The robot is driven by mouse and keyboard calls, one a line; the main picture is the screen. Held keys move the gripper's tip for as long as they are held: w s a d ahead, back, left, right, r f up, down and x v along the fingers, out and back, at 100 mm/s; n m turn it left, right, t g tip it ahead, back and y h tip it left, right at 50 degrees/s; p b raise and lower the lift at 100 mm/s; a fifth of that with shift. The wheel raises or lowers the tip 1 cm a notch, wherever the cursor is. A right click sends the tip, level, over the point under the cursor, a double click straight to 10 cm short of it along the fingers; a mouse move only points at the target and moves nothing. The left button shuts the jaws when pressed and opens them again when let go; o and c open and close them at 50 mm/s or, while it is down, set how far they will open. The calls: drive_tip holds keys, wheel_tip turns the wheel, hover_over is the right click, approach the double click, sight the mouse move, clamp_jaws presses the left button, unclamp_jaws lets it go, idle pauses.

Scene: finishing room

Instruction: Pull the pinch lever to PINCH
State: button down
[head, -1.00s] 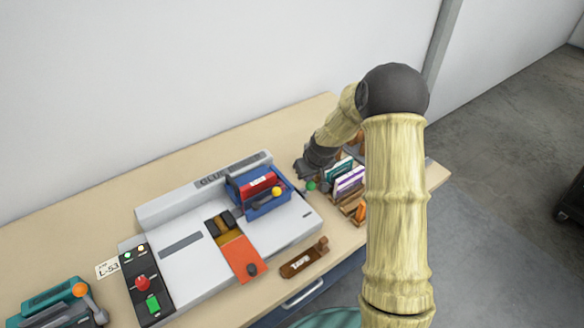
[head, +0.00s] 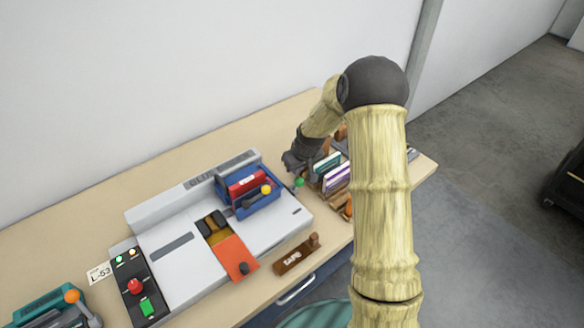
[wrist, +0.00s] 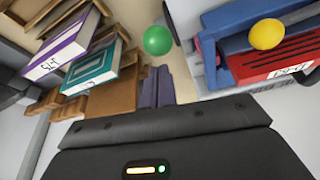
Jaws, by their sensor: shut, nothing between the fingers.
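A grey gluing machine (head: 172,273) lies on the bench. A blue clamp (head: 257,206) on it holds a red book (head: 246,184) and has a yellow ball knob (head: 266,189), also in the wrist view (wrist: 267,33). A green ball knob (head: 299,182) stands by the machine's right end; in the wrist view (wrist: 158,40) it is just beyond my fingertips. I see no readable PINCH mark, so I cannot tell which knob is the pinch lever's. My gripper (head: 290,165) is shut and empty, close to the green knob and apparently apart from it; its fingers (wrist: 156,88) are together.
A wooden rack with books, one teal (wrist: 92,70) and one purple (wrist: 62,47), stands close right of the gripper. A TAPE holder (head: 292,258) lies at the bench's front edge. A control panel (head: 137,285) and a teal device (head: 50,309) are at left.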

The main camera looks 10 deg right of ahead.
drive_tip(key=s+d+r+b, duration=0.2)
drive_tip(key=s+r, duration=0.3)
drive_tip(key=r, duration=0.2)
drive_tip(key=shift+s+d, duration=0.15)
drive_tip(key=shift+s, duration=0.2)
idle(0.4)
drive_tip(key=s+a+r+m+g+h, duration=0.1)
drive_tip(key=s+r+m, duration=0.2)
drive_tip(key=s, duration=1.8)
drive_tip(key=shift+s+a+r, duration=0.15)
drive_tip(key=shift+s+r, duration=0.05)
drive_tip(key=shift+w, duration=0.1)
